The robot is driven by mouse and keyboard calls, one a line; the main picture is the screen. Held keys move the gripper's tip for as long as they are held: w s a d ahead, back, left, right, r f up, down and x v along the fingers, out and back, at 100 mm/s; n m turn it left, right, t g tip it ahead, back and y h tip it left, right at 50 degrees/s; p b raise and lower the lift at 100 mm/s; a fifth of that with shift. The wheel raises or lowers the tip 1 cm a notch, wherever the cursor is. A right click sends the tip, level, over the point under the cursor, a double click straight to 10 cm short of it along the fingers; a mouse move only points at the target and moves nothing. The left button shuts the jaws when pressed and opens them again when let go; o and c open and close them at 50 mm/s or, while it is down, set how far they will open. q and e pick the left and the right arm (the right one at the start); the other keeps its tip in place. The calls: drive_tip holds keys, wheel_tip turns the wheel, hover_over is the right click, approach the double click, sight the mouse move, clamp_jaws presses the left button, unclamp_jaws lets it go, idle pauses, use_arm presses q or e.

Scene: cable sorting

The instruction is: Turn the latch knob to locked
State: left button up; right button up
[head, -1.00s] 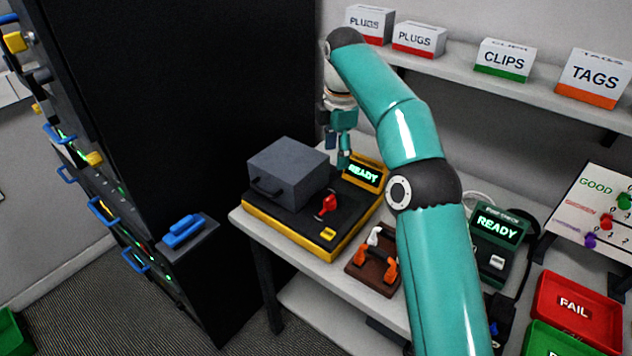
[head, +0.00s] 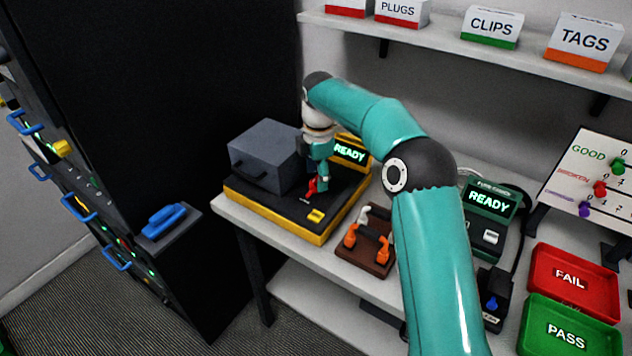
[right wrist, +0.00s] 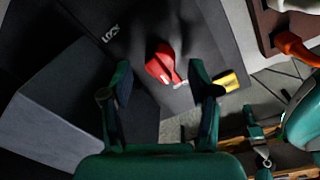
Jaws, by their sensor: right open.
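The red latch knob (head: 312,186) stands on the dark top of the yellow-edged machine (head: 276,223), beside the grey box-shaped cover (head: 268,156). In the right wrist view the red knob (right wrist: 162,65) lies ahead of and between the two fingers, near white lettering that seems to read LOCK (right wrist: 111,33). My right gripper (head: 316,178) is open, pointing down just above the knob; its fingers (right wrist: 160,80) are spread on either side. Whether they touch the knob I cannot tell. Part of the knob is hidden by the gripper in the head view.
The machine's screen (head: 350,152) reads READY. A brown rack (head: 367,250) with orange-ended pieces stands close on the right. A black cabinet (head: 160,90) rises on the left. Red (head: 576,305) and green trays lie far right.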

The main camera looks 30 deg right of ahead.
drive_tip(key=shift+f, duration=0.95)
drive_tip(key=c, duration=1.2)
drive_tip(key=shift+o, duration=0.2)
